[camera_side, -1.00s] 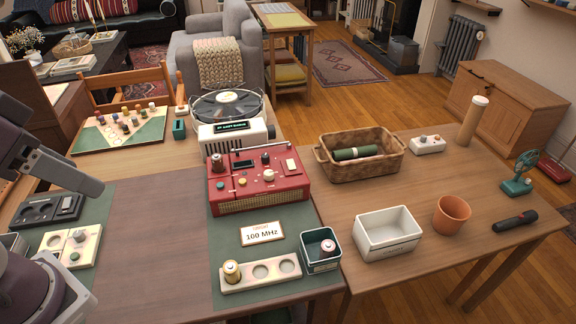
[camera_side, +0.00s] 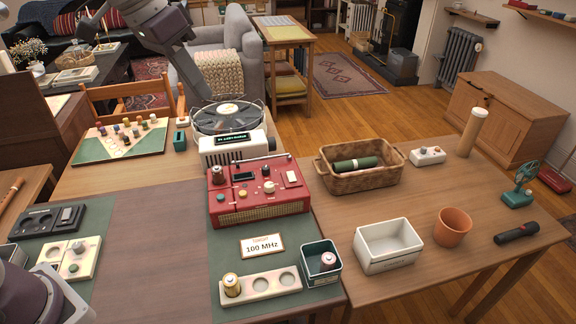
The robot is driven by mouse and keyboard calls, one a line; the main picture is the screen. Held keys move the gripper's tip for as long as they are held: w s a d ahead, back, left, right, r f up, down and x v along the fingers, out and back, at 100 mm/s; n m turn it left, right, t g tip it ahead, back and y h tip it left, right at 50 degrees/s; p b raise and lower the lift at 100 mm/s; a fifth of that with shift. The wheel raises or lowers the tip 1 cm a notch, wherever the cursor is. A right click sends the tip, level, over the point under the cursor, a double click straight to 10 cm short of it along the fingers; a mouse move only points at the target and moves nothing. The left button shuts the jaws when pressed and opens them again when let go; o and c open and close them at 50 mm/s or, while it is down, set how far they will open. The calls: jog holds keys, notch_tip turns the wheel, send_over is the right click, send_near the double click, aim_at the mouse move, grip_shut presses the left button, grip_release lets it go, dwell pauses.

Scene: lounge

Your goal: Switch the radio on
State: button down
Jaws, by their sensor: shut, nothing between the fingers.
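The red radio (camera_side: 259,190) stands on the green mat at the middle of the table. Its top face carries several knobs, a small dark display (camera_side: 243,176), a pale rocker switch (camera_side: 292,178) at the right and an antenna along the back edge. The switch's position is too small to tell. My gripper (camera_side: 207,98) is shut and empty, above and behind the radio, close to the round turntable-like device (camera_side: 228,117). It is well apart from the radio.
A white device with a dark display (camera_side: 234,147) stands right behind the radio. A card reading "100 MHz" (camera_side: 262,246), a battery holder (camera_side: 260,289) and a green box (camera_side: 321,262) lie in front. A wicker basket (camera_side: 360,167) is to the right. The brown table area left of the radio is clear.

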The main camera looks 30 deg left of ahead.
jog(key=w+f+m, duration=0.2)
jog(key=w+f, duration=0.3)
jog(key=w, duration=0.3)
jog(key=w+f+m, duration=0.1)
jog(key=w+f, duration=0.4)
jog(key=w, duration=0.2)
jog(key=m+g, duration=0.1)
jog(key=m, duration=0.2)
send_over(291, 173)
jog(key=s+a, duration=0.2)
jog(key=s, duration=0.2)
notch_tip(291, 173, down, 9)
jog(key=shift+w, duration=0.25)
jog(key=x, duration=0.8)
jog(key=a+x, duration=0.1)
jog(key=x, duration=0.4)
jog(key=shift+s+f, duration=0.15)
jog(key=shift+s, duration=0.2)
jog(key=shift+w+a+f, duration=0.1)
jog(key=shift+f, duration=0.3)
